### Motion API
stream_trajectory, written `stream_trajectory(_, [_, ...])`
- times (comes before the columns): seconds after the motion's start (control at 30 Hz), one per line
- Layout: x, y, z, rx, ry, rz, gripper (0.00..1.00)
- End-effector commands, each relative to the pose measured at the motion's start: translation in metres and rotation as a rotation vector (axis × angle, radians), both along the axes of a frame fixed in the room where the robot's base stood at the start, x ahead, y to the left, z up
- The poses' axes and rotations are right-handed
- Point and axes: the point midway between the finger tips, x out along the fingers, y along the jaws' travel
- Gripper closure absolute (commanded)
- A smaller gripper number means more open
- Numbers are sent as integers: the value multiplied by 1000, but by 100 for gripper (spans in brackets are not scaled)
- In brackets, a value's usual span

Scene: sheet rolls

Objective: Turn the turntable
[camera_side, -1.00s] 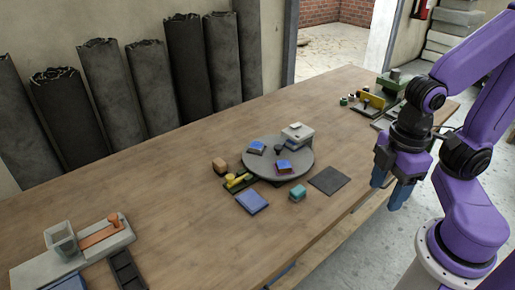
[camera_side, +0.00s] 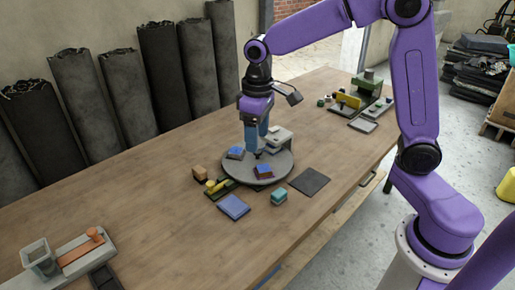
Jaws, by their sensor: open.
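The turntable (camera_side: 276,177) is a round grey disc on the wooden table. My gripper (camera_side: 257,151) points straight down over the disc, with its blue fingers low near the disc's middle. It hides the dark knob seen there earlier, and I cannot tell whether the fingers touch it. The fingers are open. On the disc are a blue-topped block (camera_side: 235,153) at the left, a red-sided block with a blue top (camera_side: 264,171) at the front, and a grey-white box (camera_side: 279,137) at the back right.
Around the disc lie a tan block (camera_side: 200,173), a green piece with a yellow handle (camera_side: 217,187), a blue pad (camera_side: 234,207), a teal block (camera_side: 279,197) and a dark mat (camera_side: 310,181). Sheet rolls (camera_side: 163,70) lean on the wall.

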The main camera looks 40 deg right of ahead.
Motion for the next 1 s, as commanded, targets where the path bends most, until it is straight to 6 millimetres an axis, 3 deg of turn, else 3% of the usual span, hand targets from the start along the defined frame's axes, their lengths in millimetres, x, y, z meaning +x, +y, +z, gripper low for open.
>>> stream_trajectory(0.03, [20,-6,-3,-1,3,-50,37])
stream_trajectory(0.2, [79,-36,-13,-3,6,-208,37])
stream_trajectory(0.5, [160,-116,-40,-3,13,-482,37])
stream_trajectory(0.73, [187,-175,-59,-3,15,-640,37])
stream_trajectory(1.0, [192,-194,-70,-3,17,-688,37])
